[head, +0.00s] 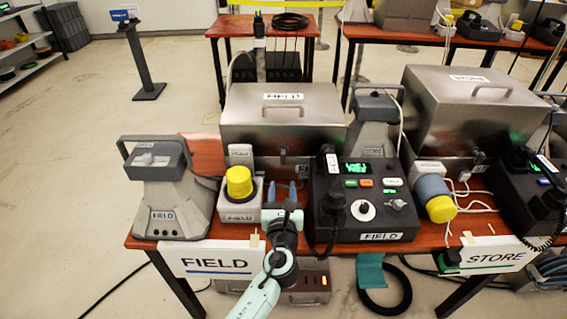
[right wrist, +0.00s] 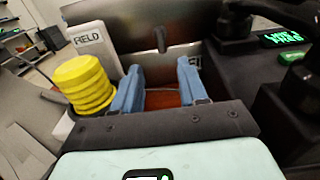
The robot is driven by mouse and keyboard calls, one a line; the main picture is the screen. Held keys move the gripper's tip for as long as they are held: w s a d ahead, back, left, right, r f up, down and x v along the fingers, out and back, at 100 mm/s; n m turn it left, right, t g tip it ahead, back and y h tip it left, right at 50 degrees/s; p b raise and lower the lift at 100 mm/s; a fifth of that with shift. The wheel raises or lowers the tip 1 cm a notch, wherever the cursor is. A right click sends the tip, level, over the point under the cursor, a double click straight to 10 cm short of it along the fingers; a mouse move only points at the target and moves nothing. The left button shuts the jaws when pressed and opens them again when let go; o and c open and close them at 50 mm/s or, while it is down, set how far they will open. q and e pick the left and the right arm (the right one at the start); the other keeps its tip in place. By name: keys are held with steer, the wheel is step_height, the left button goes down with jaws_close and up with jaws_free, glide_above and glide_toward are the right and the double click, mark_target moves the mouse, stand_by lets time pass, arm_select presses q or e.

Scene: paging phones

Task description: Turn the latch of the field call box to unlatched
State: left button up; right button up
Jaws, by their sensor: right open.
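The field call box seems to be the metal box with a FIELD label (head: 265,132) behind the console, its lid closed. My left gripper is not in view.
The yellow-capped unit (head: 239,183) stands close to the left of my fingers. The black FIELD console (head: 349,222) with a handset is close on the right. A grey FIELD horn speaker (head: 163,195) stands farther left. A STORE metal box (head: 440,105) is at the right.

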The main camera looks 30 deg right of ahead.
mark_target(283, 159)
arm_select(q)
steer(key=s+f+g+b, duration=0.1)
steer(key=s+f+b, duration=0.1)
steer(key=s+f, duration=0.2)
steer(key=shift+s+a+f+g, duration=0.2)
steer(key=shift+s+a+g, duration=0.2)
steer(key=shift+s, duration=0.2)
arm_select(e)
steer(key=x, duration=1.3)
steer(key=shift+s+d+r, duration=0.1)
steer(key=shift+r, duration=0.05)
jaws_close()
